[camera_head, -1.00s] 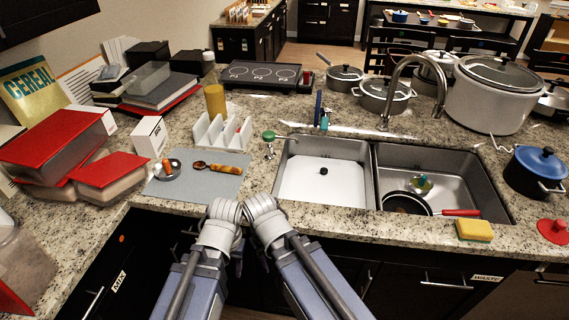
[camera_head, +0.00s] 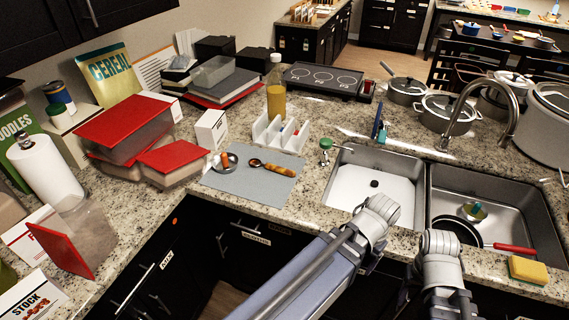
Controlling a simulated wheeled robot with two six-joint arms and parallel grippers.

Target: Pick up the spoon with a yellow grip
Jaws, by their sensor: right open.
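The spoon with a yellow-orange grip (camera_head: 279,169) lies flat on a grey mat (camera_head: 240,187) on the counter left of the sink. Its dark bowl points left. Nothing touches or covers it. My right gripper (camera_head: 402,298) shows only as a small dark part beneath my folded right arm, in front of the cabinets and below the counter edge. It is open, and no object shows in it. It is well to the right of the spoon and lower. My left arm reaches in front of the counter, but its gripper does not show.
Red-lidded boxes (camera_head: 172,157) crowd the left. The sink (camera_head: 375,187) is to the right. The mat's front part is bare.

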